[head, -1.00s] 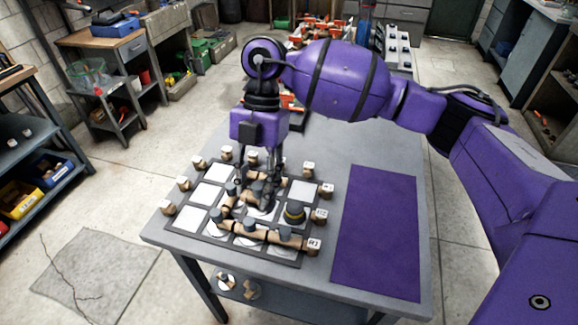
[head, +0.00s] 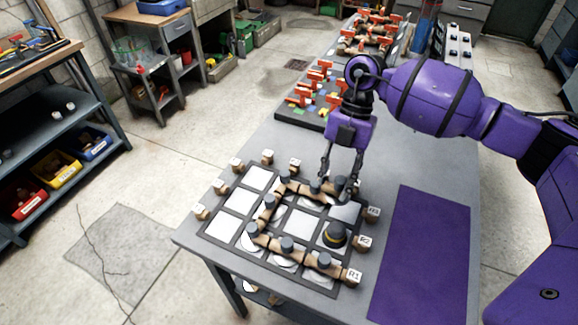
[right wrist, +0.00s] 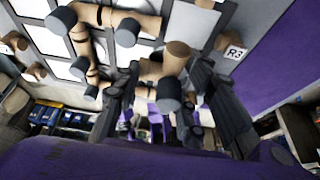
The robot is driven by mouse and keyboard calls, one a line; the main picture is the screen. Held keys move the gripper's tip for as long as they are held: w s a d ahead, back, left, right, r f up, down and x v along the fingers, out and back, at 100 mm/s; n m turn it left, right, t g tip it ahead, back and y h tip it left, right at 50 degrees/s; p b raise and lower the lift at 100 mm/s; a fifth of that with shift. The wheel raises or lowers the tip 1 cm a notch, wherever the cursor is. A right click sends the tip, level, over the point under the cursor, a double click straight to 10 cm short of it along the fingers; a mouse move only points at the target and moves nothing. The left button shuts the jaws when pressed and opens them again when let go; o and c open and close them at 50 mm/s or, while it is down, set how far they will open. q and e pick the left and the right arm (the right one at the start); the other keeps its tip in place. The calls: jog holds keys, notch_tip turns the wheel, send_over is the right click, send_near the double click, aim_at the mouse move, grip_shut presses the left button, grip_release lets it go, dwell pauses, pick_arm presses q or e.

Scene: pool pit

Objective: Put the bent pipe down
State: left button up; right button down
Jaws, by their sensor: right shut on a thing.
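The bent pipe (right wrist: 176,62), tan with dark grey ends, is between the fingers of my right gripper (right wrist: 160,95) in the right wrist view. In the head view my right gripper (head: 338,188) points down at the far right part of the gridded board (head: 215,232), near the R3 block (head: 373,213). The fingers hide part of the pipe, and I cannot tell whether it touches the board. Other tan pipes with grey ends lie on the board, one along the near row (head: 305,254). My left gripper is not in view.
Labelled blocks line the board's edges. A purple mat (head: 420,255) lies clear to the right. Orange-handled clamps (head: 318,90) stand at the table's back.

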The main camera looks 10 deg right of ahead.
jog(key=d+f, duration=0.2)
jog(key=f, duration=0.1)
jog(key=shift+s+d, duration=0.1)
jog(key=shift+d, duration=0.15)
jog(key=f, duration=0.4)
jog(key=shift+d, duration=0.25)
jog(key=shift+r, duration=0.1)
jog(key=c, duration=1.4)
grip_release()
jog(key=v, duration=1.2)
jog(key=shift+b, duration=0.45)
